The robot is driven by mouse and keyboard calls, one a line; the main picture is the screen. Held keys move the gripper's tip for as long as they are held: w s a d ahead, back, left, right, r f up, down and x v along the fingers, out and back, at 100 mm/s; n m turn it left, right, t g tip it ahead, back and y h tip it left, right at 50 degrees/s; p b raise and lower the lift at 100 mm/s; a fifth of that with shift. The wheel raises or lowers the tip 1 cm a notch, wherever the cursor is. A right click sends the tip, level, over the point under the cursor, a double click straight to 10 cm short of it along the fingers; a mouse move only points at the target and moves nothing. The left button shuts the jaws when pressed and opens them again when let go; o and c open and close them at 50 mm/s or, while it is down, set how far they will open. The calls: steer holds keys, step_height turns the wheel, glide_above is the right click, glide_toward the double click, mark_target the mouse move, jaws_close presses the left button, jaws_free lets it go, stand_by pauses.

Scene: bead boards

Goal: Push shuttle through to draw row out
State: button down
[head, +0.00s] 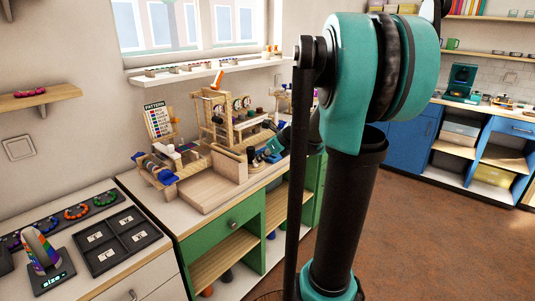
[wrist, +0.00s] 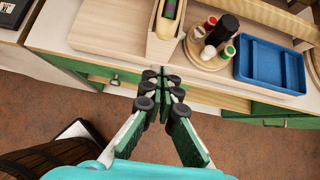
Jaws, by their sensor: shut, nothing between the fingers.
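My gripper (wrist: 162,82) is shut and empty. Its fingertips are at the front edge of the bench, just below the near end of this piece in the picture; whether they touch it I cannot tell. In the head view, a small wooden loom-like frame with blue ends (head: 155,170) stands on the bench; no row can be made out.
A round wooden holder (wrist: 203,55) with several capped bottles and a blue tray (wrist: 270,72) stand right of the piece. The green cabinet (head: 232,232) is below the bench. In the head view, my arm hides part of the bench's right side.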

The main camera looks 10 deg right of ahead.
steer(key=shift+w+a+f, duration=0.3)
steer(key=shift+w+a, duration=0.5)
steer(key=shift+w, duration=0.2)
steer(key=shift+w+a+f, duration=0.25)
steer(key=shift+w+a, duration=0.5)
steer(key=shift+w, duration=0.2)
